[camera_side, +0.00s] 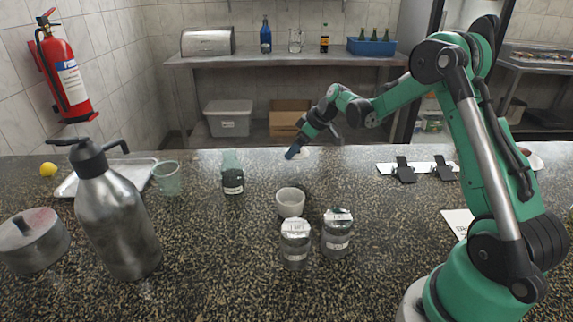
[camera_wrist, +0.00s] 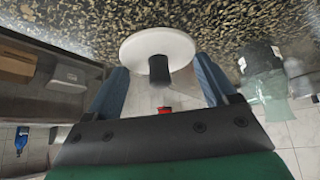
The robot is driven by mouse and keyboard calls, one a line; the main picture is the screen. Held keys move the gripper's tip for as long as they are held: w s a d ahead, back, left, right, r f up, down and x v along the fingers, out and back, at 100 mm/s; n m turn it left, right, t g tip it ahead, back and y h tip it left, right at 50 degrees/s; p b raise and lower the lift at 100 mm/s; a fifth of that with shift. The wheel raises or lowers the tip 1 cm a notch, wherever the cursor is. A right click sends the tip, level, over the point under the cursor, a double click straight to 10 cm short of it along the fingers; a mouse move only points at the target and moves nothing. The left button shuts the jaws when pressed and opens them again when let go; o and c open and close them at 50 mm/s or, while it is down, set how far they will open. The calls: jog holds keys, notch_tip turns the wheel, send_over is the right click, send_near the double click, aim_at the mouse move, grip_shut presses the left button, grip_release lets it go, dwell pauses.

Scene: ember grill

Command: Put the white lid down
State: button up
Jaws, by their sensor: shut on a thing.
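The white lid (camera_wrist: 140,45) is a round disc with a dark knob (camera_wrist: 159,70). An open pale cup (camera_side: 290,204) stands nearer on the counter, apart from the lid.
Two glass jars (camera_side: 295,246) (camera_side: 337,237) stand before the cup. A green bottle (camera_side: 232,176) and a teal glass (camera_side: 167,179) are to the left, with a metal jug (camera_side: 118,220) and pot (camera_side: 32,240) further left. Black clips on a white board (camera_side: 424,168) lie right.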

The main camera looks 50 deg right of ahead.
aim_at(303, 154)
jog(key=shift+f, duration=2.15)
jog(key=shift+f, duration=0.2)
jog(key=o, duration=1.1)
jog(key=shift+r, duration=0.1)
jog(key=v, duration=1.2)
jog(key=s+a+r+m, duration=0.1)
jog(key=s+a, duration=0.2)
jog(key=a, duration=0.3)
jog(key=s+a+r+m+h, duration=0.1)
jog(key=s+a, duration=0.3)
jog(key=a, duration=0.3)
jog(key=s+a+r+m+t+h, duration=0.1)
jog(key=s+a, duration=0.3)
jog(key=a, duration=0.2)
jog(key=shift+a+r+m, duration=0.15)
jog(key=shift+a+m, duration=0.05)
jog(key=shift+m, duration=0.1)
